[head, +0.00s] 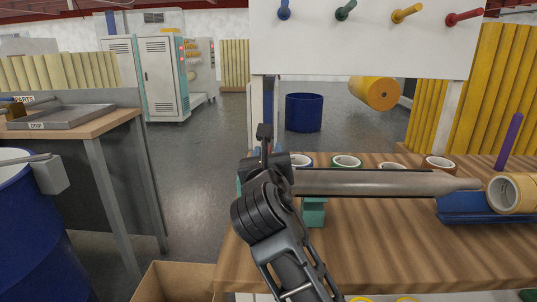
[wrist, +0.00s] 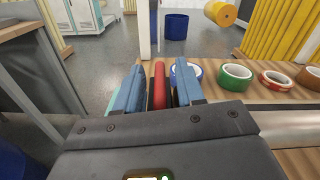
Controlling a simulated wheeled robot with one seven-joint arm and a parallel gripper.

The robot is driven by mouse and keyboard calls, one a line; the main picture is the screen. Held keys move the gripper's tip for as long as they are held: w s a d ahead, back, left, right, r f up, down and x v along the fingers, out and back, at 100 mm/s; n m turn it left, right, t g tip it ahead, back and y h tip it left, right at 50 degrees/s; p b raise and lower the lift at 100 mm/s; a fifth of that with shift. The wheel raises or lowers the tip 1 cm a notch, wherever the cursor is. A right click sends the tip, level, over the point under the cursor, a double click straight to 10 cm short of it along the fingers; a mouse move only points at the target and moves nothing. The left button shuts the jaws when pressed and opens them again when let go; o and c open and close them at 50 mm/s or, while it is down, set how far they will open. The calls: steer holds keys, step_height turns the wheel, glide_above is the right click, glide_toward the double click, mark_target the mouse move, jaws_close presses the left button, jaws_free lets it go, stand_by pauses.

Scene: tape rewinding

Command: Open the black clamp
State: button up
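The black clamp (head: 264,131) stands at the left end of a horizontal grey metal rod, partly hidden behind my wrist. In the wrist view, a red and black handle (wrist: 159,86), apparently the clamp's lever, stands between the fingers of my gripper (wrist: 158,87). The two blue fingers are apart, one on each side of the handle. A narrow gap shows on its left; contact on its right is unclear. In the head view, my wrist covers most of my gripper and the clamp's lower part.
The grey rod (head: 380,183) runs right towards cream tape rolls (head: 507,194) on a blue holder (head: 465,208). Tape rolls, including a green one (head: 346,162), line the far side of the wooden table (head: 400,250). A blue drum (head: 30,235) and side bench (head: 80,125) stand left.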

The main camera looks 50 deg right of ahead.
steer(key=shift+w+d, duration=0.25)
steer(key=shift+d, duration=0.1)
steer(key=shift+c, duration=0.4)
jaws_close()
